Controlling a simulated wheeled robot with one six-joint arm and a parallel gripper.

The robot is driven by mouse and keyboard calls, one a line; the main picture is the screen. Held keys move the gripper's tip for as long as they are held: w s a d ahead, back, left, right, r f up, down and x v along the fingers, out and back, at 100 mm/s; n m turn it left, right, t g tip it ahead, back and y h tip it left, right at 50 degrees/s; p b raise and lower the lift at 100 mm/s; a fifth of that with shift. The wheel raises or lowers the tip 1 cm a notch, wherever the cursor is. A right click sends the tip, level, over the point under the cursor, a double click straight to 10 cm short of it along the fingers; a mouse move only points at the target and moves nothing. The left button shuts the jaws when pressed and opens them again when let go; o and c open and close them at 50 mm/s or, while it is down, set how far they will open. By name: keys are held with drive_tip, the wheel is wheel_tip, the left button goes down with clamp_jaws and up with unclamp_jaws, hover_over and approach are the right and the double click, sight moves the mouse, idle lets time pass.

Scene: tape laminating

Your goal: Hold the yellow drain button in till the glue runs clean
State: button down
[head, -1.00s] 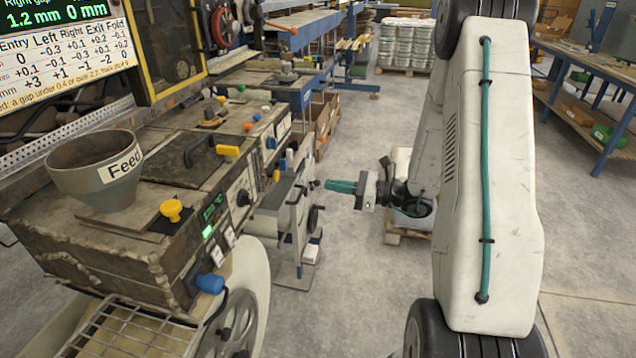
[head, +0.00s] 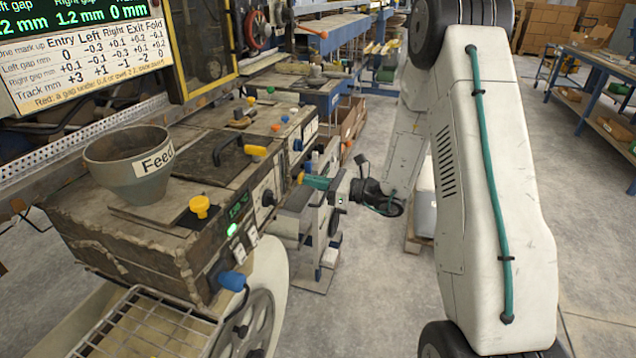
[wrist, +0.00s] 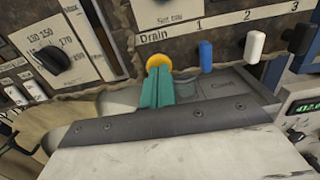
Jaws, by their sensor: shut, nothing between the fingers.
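The yellow drain button (wrist: 157,60) sits under the word "Drain" on the dark machine panel in the wrist view. My gripper (wrist: 158,72), with teal fingers, is shut and empty. Its tips overlap the lower part of the button, at or just in front of it. I cannot tell whether the button is pressed in. In the head view my gripper (head: 306,180) points left at the machine side, with a bit of the yellow button (head: 300,177) at its tips. No glue flow can be made out.
Right of the button are a blue lever (wrist: 206,56), a white lever (wrist: 254,46) and a black lever. A dial (wrist: 52,60) is on the left.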

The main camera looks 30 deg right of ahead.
drive_tip(key=shift+w+a, duration=0.1)
drive_tip(key=shift+x, duration=0.8)
drive_tip(key=shift+a+r, duration=0.1)
idle(2.8)
idle(1.9)
drive_tip(key=v, duration=1.4)
drive_tip(key=shift+d, duration=0.2)
